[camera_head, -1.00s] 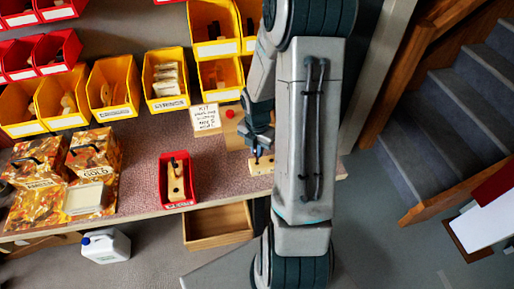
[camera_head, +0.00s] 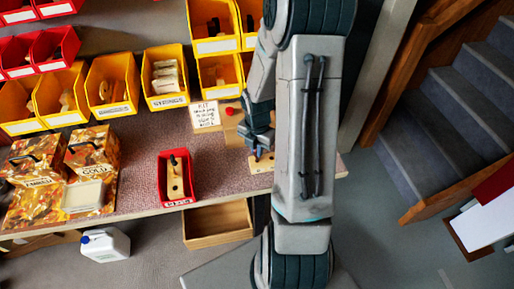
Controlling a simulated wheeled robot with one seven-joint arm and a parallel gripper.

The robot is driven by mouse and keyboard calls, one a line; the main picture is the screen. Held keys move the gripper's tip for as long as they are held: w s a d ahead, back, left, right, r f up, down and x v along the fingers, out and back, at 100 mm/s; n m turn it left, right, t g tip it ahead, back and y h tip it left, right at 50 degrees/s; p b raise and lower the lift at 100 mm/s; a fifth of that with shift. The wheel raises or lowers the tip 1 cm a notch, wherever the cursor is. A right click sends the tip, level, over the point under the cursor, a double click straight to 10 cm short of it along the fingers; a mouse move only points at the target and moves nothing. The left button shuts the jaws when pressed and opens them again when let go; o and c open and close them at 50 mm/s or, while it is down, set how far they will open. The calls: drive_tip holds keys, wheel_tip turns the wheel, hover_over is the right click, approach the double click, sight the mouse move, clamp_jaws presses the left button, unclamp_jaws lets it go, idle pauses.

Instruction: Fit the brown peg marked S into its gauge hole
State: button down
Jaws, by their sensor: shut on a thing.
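My gripper (camera_head: 258,153) is at the right part of the bench, left of my arm, pointing down. It is shut on a small peg, mostly hidden by the fingers, so its colour and mark cannot be read. The pale wooden gauge block (camera_head: 258,166) lies on the bench right under the gripper. My arm covers its right part. I cannot tell whether the peg's tip is in a hole or above it.
A red tray (camera_head: 163,191) with a wooden piece stands left of the gauge. Behind are a handwritten card (camera_head: 205,115) and yellow bins (camera_head: 166,102). Patterned boxes (camera_head: 92,150) fill the bench's left end. An open drawer (camera_head: 217,226) is below the front edge.

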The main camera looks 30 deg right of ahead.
drive_tip(key=shift+f+b, duration=0.95)
drive_tip(key=shift+f, duration=0.5)
drive_tip(key=c, duration=1.4)
unclamp_jaws()
drive_tip(key=shift+c, duration=0.2)
wheel_tip(320, 180, up, 14)
drive_tip(key=p, duration=0.1)
drive_tip(key=s+a+r+m+t, duration=0.1)
drive_tip(key=s+a+r+m, duration=0.4)
drive_tip(key=m, duration=0.7)
drive_tip(key=s+a+r+m+t, duration=0.2)
drive_tip(key=s+a+r+m, duration=0.4)
drive_tip(key=m, duration=0.5)
drive_tip(key=shift+s+a+m, duration=0.4)
drive_tip(key=shift+s+a, duration=0.15)
drive_tip(key=shift+s, duration=0.4)
